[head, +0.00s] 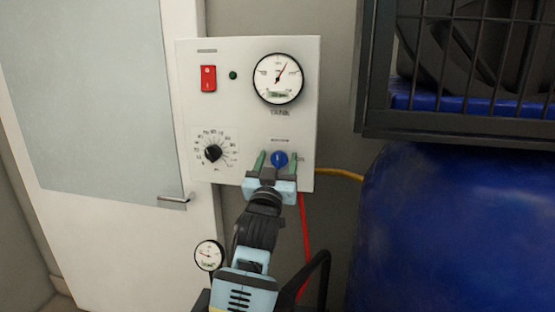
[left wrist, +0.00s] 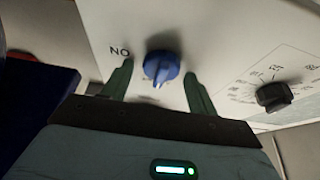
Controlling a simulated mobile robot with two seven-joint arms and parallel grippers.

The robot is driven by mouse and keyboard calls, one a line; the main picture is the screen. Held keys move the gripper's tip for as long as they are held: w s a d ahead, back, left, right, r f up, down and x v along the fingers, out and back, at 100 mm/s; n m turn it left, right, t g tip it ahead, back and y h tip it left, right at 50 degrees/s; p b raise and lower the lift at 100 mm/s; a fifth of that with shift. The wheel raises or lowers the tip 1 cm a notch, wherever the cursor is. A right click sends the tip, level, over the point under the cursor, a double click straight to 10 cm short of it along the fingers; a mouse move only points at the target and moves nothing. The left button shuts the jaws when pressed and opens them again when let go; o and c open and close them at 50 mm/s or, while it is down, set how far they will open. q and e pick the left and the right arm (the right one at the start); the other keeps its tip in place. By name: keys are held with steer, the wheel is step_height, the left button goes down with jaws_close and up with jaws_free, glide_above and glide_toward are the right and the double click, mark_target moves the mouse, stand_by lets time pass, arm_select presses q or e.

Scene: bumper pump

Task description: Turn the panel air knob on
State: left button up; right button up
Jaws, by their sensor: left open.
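The panel air knob (head: 280,159) is a blue round knob low on the white wall panel (head: 225,115), below the tank gauge. Its raised grip looks roughly upright in the head view. My left gripper (head: 278,158) is open at the panel, with one green finger on each side of the blue knob. In the left wrist view the blue knob (left wrist: 161,67) sits between the two spread fingers (left wrist: 158,85), with a gap on both sides. The lettering beside it is partly hidden by a finger in the head view. My right gripper is not in view.
The panel also carries a red switch (head: 208,78), a black dial knob (head: 213,153) and a tank gauge (head: 278,79). A red hose (head: 304,225) and a yellow hose (head: 340,174) run below and right. A large blue tank (head: 455,230) stands right, under a black cage.

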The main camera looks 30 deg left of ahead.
arm_select(q)
steer(key=shift+s+r, duration=0.1)
steer(key=shift+s, duration=0.05)
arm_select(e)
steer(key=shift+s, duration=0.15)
arm_select(q)
steer(key=shift+d, duration=0.1)
steer(key=shift+c, duration=0.5)
steer(key=c, duration=0.9)
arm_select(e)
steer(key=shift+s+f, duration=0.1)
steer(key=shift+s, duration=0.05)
